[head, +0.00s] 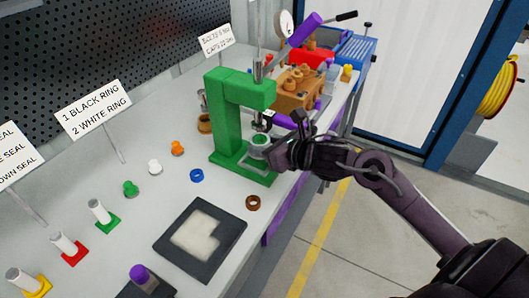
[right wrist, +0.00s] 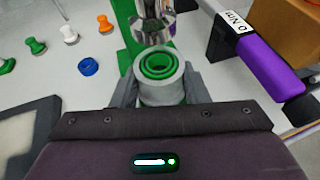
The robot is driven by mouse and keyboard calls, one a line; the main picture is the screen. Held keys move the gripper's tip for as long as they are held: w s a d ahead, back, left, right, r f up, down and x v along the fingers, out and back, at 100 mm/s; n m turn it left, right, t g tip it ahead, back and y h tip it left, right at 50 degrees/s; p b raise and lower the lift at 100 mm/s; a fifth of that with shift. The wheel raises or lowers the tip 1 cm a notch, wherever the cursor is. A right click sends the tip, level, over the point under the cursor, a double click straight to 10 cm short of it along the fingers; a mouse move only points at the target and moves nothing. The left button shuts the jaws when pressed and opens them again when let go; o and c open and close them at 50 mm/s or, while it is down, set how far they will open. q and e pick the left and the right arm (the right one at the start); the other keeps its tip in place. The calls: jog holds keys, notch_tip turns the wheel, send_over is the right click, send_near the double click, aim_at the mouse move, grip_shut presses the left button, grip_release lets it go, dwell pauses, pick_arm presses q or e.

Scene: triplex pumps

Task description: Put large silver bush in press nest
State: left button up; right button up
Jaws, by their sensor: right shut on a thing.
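The large silver bush (right wrist: 161,92) is a short, wide hollow cylinder between the two fingers of my right gripper (right wrist: 162,90), which is shut on it. It stands upright under the ram (right wrist: 152,25) of the green press (head: 228,112). In the head view the bush (head: 259,146) shows just left of my right gripper (head: 272,146), over the press base (head: 236,167). Green rings show inside the bush's opening. The nest is mostly hidden by the bush and fingers, so I cannot tell whether the bush is fully down. My left gripper is not in view.
A blue ring (head: 196,175) and a brown ring (head: 252,202) lie on the grey bench near the press. A dark tray (head: 175,243) with a pale inset is in front. Orange, white and green small parts stand left. A wooden block with parts (head: 297,88) stands behind right.

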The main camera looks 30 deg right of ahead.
notch_tip(320, 180, down, 3)
jog(key=shift+w+f, duration=0.15)
jog(key=shift+f, duration=0.05)
jog(key=shift+f, duration=0.15)
jog(key=o, duration=1.1)
jog(key=shift+o, duration=0.2)
